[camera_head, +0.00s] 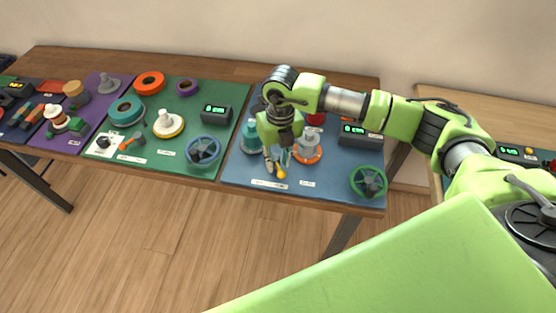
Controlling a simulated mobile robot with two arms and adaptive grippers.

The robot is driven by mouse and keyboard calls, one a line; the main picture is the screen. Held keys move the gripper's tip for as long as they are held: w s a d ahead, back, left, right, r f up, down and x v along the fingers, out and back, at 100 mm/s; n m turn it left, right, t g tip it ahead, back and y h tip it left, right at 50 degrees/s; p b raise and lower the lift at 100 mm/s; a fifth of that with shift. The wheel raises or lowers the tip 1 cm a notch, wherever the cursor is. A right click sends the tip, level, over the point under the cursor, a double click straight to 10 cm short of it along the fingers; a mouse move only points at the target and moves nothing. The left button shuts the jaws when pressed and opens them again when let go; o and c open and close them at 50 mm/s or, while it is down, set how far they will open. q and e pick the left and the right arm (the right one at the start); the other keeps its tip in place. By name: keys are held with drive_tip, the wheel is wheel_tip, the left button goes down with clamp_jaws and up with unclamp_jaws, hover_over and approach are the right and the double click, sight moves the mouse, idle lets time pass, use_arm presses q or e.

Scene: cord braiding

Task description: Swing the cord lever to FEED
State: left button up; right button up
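My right gripper (278,160) points down over the front of the blue mat (325,196). Its fingers are small here, and I cannot tell whether they are open or shut. A small part with a yellow knob (281,173), which looks like the cord lever, shows right at the fingertips. The gripper hides the rest of it, and I cannot tell whether they touch. A white label (269,184) lies in front of it, too small to read. My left gripper is out of view.
A teal spool (251,138) stands left of the gripper, and an orange-and-grey part (307,150) close on its right. A green handwheel (368,181) and a dark display box (360,135) are farther right. The green mat (183,120) lies left.

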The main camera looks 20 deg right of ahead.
wheel_tip(320, 180, up, 12)
drive_tip(key=shift+d+f, duration=0.2)
drive_tip(key=shift+a, duration=0.1)
idle(0.4)
